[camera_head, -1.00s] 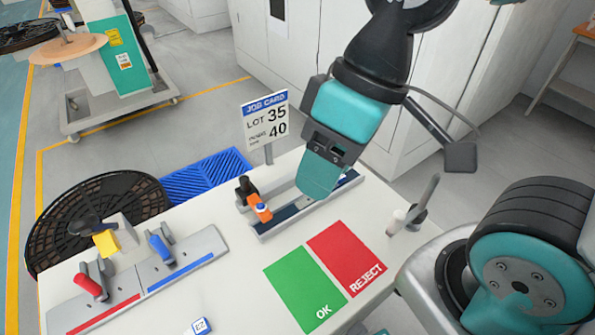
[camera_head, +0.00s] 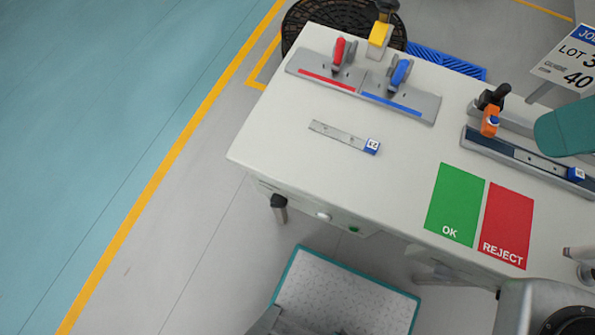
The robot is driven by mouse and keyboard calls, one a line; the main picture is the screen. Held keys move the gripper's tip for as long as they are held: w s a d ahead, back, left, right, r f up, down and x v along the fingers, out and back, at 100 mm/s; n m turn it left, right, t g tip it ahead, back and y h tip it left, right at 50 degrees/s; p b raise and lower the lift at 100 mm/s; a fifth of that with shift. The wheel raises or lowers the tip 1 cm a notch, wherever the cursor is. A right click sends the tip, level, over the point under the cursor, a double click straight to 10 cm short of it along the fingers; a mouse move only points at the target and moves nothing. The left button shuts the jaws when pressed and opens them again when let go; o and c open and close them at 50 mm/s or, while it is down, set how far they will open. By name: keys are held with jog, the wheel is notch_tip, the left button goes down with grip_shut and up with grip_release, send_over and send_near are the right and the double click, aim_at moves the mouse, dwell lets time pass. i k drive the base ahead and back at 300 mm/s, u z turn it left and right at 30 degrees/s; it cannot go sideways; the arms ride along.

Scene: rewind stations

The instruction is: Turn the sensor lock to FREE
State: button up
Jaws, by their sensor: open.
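My gripper (camera_head: 565,130) shows only as a rounded teal end at the right edge, in front of the right-hand rail. The rest is cut off, and nothing is seen held in it. An orange carriage (camera_head: 490,122) with a black knob (camera_head: 496,95) and a small blue part stands on that rail (camera_head: 520,153), left of my gripper and apart from it. At the back left, a yellow block (camera_head: 379,34) has a dark knob on top. I cannot tell which is the sensor lock, and no FREE mark is readable.
A plate with a red lever (camera_head: 339,50) and a blue lever (camera_head: 399,73) lies on the white table (camera_head: 290,155). A marked metal strip (camera_head: 338,134) lies before it. Green OK (camera_head: 455,205) and red REJECT (camera_head: 507,225) pads are at right. A job card (camera_head: 570,62) stands behind.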

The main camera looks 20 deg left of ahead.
aim_at(277, 201)
jog(key=z, duration=0.05)
jog(key=k, duration=0.2)
jog(key=u, duration=1.05)
